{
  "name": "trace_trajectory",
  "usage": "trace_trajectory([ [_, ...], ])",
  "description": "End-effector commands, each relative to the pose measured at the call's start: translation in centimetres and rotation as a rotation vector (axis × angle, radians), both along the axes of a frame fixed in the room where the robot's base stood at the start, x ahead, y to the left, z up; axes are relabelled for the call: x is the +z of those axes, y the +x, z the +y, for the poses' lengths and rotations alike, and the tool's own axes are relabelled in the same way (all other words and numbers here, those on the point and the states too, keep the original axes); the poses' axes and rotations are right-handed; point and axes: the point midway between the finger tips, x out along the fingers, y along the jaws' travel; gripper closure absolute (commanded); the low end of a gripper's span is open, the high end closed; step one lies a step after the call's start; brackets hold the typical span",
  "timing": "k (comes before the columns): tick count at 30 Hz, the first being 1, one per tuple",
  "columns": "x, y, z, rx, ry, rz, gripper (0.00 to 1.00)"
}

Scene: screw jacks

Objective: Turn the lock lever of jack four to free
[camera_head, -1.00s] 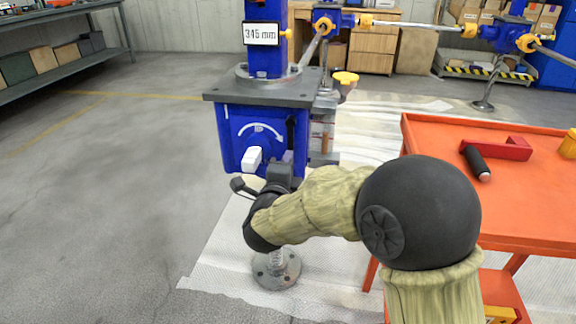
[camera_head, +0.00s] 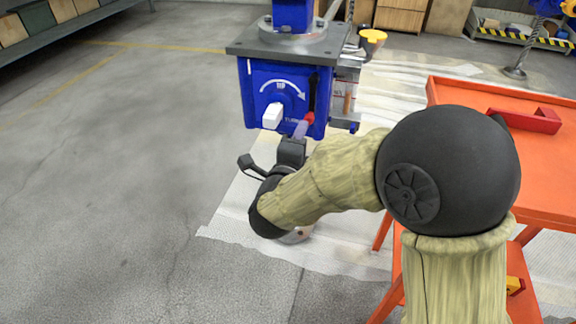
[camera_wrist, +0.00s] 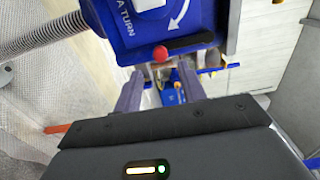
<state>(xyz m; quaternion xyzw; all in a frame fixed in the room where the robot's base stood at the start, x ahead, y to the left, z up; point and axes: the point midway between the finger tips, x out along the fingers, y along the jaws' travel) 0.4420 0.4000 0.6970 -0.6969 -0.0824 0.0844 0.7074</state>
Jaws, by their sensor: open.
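The blue jack housing (camera_head: 277,92) is at the upper middle of the head view, with a white knob (camera_head: 272,116) and a curved white arrow on its face. A black lever (camera_head: 313,92) with a red ball end (camera_head: 309,118) is on the face's right side, hanging down. In the wrist view the black lever (camera_wrist: 190,43) runs right from the red ball (camera_wrist: 160,53). My gripper (camera_wrist: 158,80) is open and empty, the ball just beyond and between its fingertips, apparently apart from them. In the head view my gripper (camera_head: 301,128) is just below the ball. No jack number is readable.
An orange table (camera_head: 545,180) with a red tool (camera_head: 530,121) on it stands at the right, close to my arm. A yellow-topped part (camera_head: 372,36) stands right of the jack. Shelves (camera_head: 60,25) are at the far left. The floor at left is clear.

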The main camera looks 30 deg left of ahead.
Motion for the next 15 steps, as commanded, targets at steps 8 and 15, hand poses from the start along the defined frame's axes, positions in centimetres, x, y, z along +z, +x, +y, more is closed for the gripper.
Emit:
trace_trajectory([
  [8, 0.2, -5.6, -1.2, 0.006, -0.001, 0.001, 0.59],
  [15, 0.1, -9.5, -2.1, 0.005, 0.0, 0.001, 0.59],
])
